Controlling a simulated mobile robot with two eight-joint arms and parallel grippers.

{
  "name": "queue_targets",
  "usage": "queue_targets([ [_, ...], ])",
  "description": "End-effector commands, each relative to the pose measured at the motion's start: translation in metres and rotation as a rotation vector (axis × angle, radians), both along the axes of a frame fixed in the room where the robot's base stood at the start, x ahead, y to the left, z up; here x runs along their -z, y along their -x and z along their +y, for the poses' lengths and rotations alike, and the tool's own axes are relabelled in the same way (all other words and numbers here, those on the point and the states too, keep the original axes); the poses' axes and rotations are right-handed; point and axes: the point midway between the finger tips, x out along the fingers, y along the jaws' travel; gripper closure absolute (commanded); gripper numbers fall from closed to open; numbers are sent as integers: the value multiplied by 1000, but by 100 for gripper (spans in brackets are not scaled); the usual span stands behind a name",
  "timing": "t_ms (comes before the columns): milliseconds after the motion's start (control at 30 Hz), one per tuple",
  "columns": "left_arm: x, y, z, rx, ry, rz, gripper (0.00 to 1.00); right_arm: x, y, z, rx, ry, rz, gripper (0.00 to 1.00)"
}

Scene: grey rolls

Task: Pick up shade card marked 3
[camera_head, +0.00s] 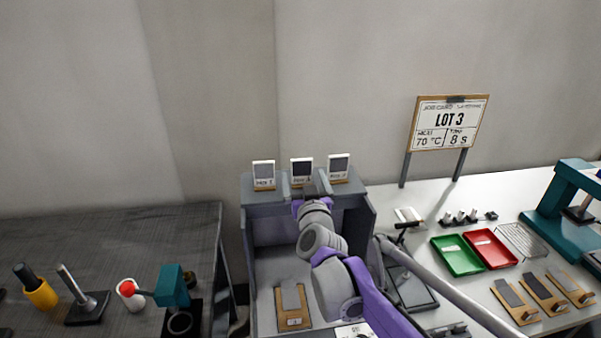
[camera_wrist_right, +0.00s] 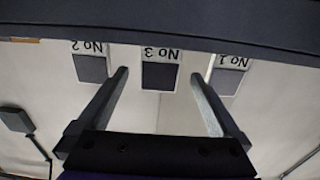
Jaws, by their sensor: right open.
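Three white shade cards with dark grey swatches stand in a row on the grey rack's top. The card marked No 3 (camera_wrist_right: 160,75) is the middle one in the right wrist view, upside down there; in the head view the middle card (camera_head: 301,166) is behind my gripper. Card No 2 (camera_wrist_right: 91,67) and card No 1 (camera_wrist_right: 229,77) flank it. My right gripper (camera_head: 311,190) is open and empty, just in front of the middle card. In the wrist view its fingers (camera_wrist_right: 159,73) appear on either side of card No 3. My left gripper is out of view.
The grey rack (camera_head: 255,215) has a brown-clipped board (camera_head: 292,306) on its lower shelf. On the white table are a green tray (camera_head: 457,255), a red tray (camera_head: 491,248) and a LOT 3 sign (camera_head: 449,125). A dark table (camera_head: 110,235) with tools stands left.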

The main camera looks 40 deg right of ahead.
Motion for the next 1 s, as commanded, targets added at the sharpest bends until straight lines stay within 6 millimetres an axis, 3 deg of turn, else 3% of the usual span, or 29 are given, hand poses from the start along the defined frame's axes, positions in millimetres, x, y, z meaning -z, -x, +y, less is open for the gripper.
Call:
queue_targets([
  [600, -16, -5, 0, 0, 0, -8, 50, -1, -57, -31, -2, 0, 1, 0],
  [900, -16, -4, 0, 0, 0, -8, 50, 0, -61, -34, -3, -1, 2, 0],
  [1000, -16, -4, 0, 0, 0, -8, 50, 0, -61, -33, -3, -1, 2, 14],
])
